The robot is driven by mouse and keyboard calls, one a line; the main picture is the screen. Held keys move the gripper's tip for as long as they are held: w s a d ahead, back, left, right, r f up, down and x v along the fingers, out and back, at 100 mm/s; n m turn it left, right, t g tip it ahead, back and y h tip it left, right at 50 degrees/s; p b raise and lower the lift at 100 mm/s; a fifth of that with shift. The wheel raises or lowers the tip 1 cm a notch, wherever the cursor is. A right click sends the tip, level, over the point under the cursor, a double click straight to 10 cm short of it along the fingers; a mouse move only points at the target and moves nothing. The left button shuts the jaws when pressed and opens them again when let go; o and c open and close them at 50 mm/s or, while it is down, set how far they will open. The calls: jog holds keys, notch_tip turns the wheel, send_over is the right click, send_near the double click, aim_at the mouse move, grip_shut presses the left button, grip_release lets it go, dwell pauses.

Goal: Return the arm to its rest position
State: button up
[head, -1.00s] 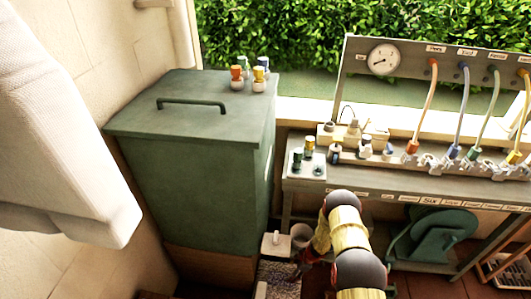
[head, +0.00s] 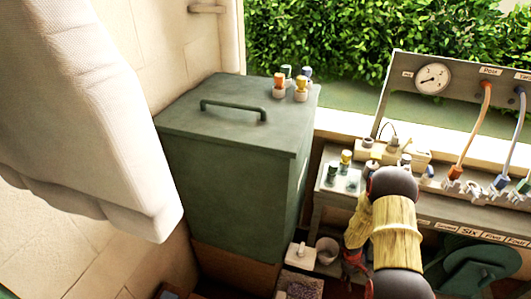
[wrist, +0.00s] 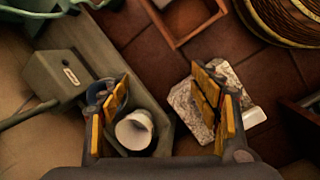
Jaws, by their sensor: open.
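My arm, yellow with dark joints, shows in the lower right of the head view, bent in front of the grey bench (head: 445,205). My gripper (wrist: 165,105) shows in the wrist view with its two yellow-padded fingers spread wide apart. It is open and nothing is between the pads. It points down over the floor. A white cup (wrist: 134,130) lies below, beside the left finger in the wrist view. A speckled slab (wrist: 207,100) lies below, behind the right finger.
A green lidded bin (head: 235,165) stands left of the bench, with small coloured-top bottles (head: 290,85) on its lid. A gauge panel (head: 433,78) with hoses rises behind the bench. A large white padded shape (head: 80,110) fills the left. Open tile floor (wrist: 160,60) shows below.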

jog(key=s+a+r+m, duration=0.1)
jog(key=s+r+m, duration=0.1)
jog(key=r, duration=0.7)
jog(key=s+a+r+m+g, duration=0.1)
jog(key=s+a+r, duration=0.1)
jog(key=r, duration=0.8)
jog(key=s+a+r+m, duration=0.1)
jog(key=s+r+m, duration=0.15)
jog(key=r, duration=0.65)
jog(key=s+a+r+t+y, duration=0.1)
jog(key=s+a+r, duration=0.4)
jog(key=r, duration=0.6)
jog(key=s+a+r+m+t+y+p, duration=0.1)
jog(key=s+a+r+t, duration=0.2)
jog(key=r, duration=0.8)
jog(key=s+a+r+t+y+p, duration=0.1)
jog(key=s+a+r+t, duration=0.2)
jog(key=s+a+r, duration=0.4)
notch_tip(320, 180, up, 4)
jog(key=shift+s+f+m, duration=0.1)
jog(key=shift+s+m, duration=0.25)
jog(key=shift+s, duration=0.55)
